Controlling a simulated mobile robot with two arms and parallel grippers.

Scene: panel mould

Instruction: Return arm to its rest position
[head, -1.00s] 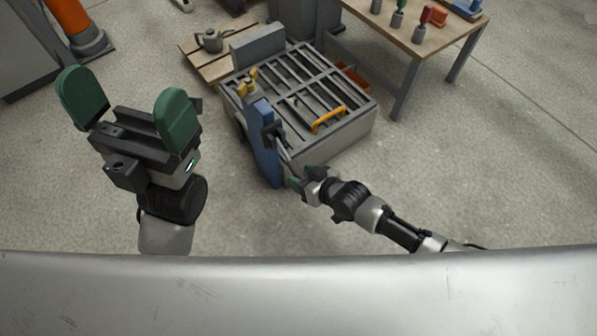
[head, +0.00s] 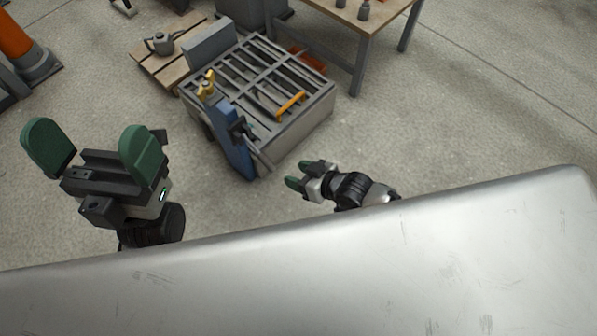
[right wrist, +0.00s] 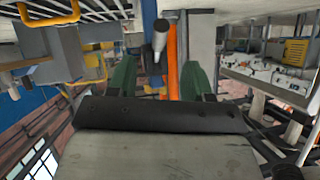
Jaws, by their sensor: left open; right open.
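My right gripper (head: 305,174) is open and empty in the head view, apart from the grey panel mould (head: 304,128) and to the right of its blue lever-like part (head: 232,142). Its green fingers also show apart in the right wrist view (right wrist: 159,78), with nothing held between them. My left gripper (head: 92,150) is open and empty at the left of the head view, its green finger pads wide apart. Most of my right arm is hidden behind my own pale body at the bottom.
The mould has a slatted top with an orange handle (head: 291,105). A wooden pallet (head: 148,68) with a grey can (head: 160,42) stands behind it at the left. A wooden table (head: 350,22) stands at the back right. Bare floor lies right of the mould.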

